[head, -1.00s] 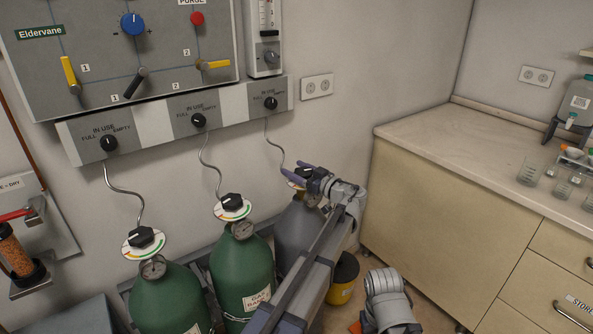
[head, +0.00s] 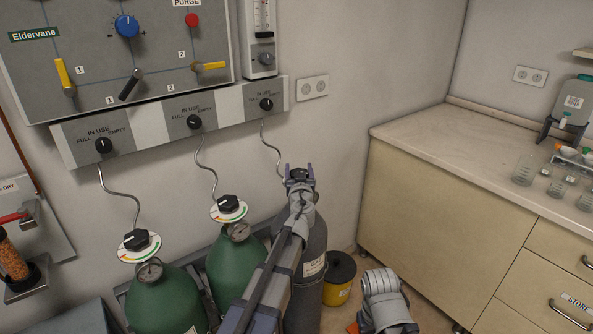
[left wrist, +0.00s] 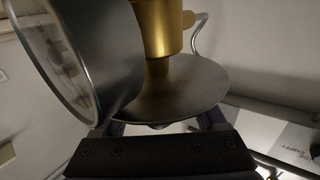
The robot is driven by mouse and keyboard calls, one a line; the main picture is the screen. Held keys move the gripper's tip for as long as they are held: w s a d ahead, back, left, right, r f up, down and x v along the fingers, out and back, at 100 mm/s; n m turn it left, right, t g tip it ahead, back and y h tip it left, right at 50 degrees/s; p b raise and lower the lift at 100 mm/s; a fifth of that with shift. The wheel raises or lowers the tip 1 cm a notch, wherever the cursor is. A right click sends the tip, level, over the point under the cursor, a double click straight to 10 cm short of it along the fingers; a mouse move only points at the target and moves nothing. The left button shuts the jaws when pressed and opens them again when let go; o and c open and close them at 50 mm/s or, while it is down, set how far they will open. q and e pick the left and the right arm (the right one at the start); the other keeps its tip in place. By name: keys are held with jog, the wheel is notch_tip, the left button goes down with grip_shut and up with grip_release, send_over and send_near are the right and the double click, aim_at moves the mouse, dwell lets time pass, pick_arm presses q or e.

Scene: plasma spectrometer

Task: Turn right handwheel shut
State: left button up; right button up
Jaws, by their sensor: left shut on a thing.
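The right handwheel (head: 298,175) is a dark knob on top of the grey gas cylinder (head: 312,255). My left gripper (head: 299,170) is shut on it, with one purple finger on each side. My gripper and wrist hide most of the knob. In the left wrist view, the fingers (left wrist: 160,125) reach past a round grey plate (left wrist: 180,90) under a brass valve stem (left wrist: 158,30). The knob itself is hidden there.
Two green cylinders (head: 165,305) with black handwheels (head: 228,203) and coloured dials stand to the left. A panel with selector knobs (head: 195,122) is above. A yellow bin (head: 338,280) and a beige cabinet (head: 430,215) stand to the right. A round gauge (left wrist: 65,55) is close in the wrist view.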

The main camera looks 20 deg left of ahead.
pick_arm(q)
jog(key=m+h, duration=0.1)
jog(key=h, duration=0.1)
jog(key=m+h, duration=0.1)
jog(key=h, duration=0.1)
jog(key=m+h, duration=0.2)
jog(key=shift+d+t+h, duration=0.3)
jog(key=shift+d+t, duration=0.1)
jog(key=shift+d+m+g+h, duration=0.2)
jog(key=shift+m+h, duration=0.5)
jog(key=shift+h, duration=0.3)
jog(key=shift+d+m+g+h, duration=0.1)
jog(key=shift+d+m+h, duration=0.1)
jog(key=shift+m+h, duration=0.65)
jog(key=shift+h, duration=0.25)
jog(key=o, duration=1.3)
jog(key=shift+s, duration=0.1)
jog(key=shift+v, duration=3.8)
